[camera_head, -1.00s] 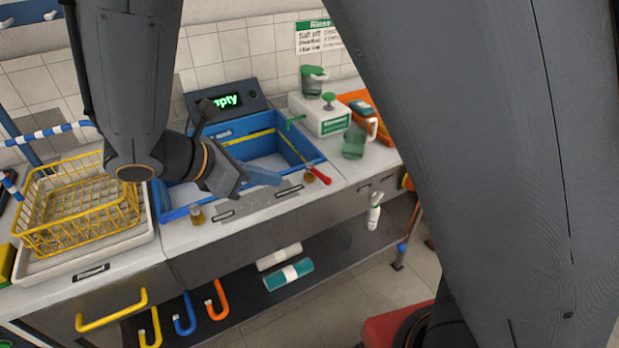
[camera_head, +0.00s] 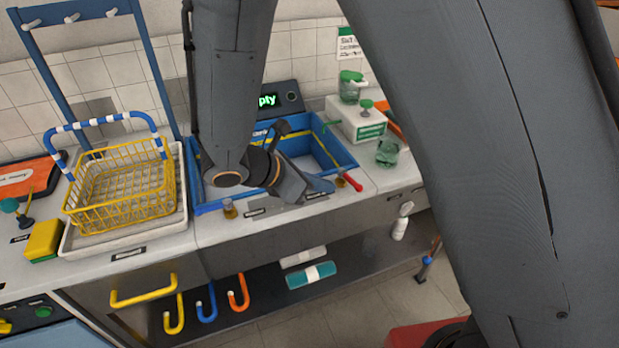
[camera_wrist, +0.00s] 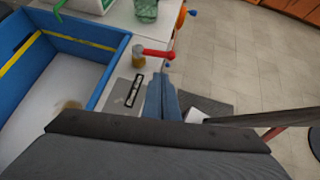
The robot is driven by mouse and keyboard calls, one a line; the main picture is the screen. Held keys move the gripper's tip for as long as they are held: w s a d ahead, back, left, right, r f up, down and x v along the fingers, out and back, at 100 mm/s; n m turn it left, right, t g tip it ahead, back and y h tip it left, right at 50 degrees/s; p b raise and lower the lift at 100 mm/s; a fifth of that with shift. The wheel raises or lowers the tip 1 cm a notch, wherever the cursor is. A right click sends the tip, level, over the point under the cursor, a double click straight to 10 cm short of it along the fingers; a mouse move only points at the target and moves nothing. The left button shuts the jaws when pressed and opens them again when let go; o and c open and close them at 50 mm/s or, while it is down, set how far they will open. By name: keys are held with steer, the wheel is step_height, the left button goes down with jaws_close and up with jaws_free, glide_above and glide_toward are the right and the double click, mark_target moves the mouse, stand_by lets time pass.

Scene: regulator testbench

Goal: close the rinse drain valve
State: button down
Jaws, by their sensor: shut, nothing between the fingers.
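A valve with a red lever (camera_head: 354,184) on a brass body (camera_head: 340,181) stands on the counter by the front right corner of the blue sink (camera_head: 345,152). In the wrist view its red lever (camera_wrist: 158,54) points right, away from the sink, from the brass body (camera_wrist: 138,60). Its label is too small to read. A second brass valve (camera_head: 229,209) with a blue lever stands at the sink's front left. My gripper (camera_head: 328,187) is shut and empty, just left of the red lever. In the wrist view the blue fingertips (camera_wrist: 163,80) are close to the lever; contact cannot be told.
A yellow basket (camera_head: 120,190) sits on a white tray (camera_head: 183,215) at the left. A white box (camera_head: 356,125) and a green jug (camera_head: 387,152) stand right of the sink. A display (camera_head: 268,101) behind the sink partly reads "pty". My arm hides part of the sink.

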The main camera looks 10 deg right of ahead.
mark_target(351, 181)
steer(key=d, duration=0.1)
steer(key=w+d+f+p, duration=0.1)
steer(key=d, duration=0.1)
steer(key=w+d+f, duration=0.1)
steer(key=d, duration=0.1)
steer(key=shift+w, duration=0.2)
stand_by(0.3)
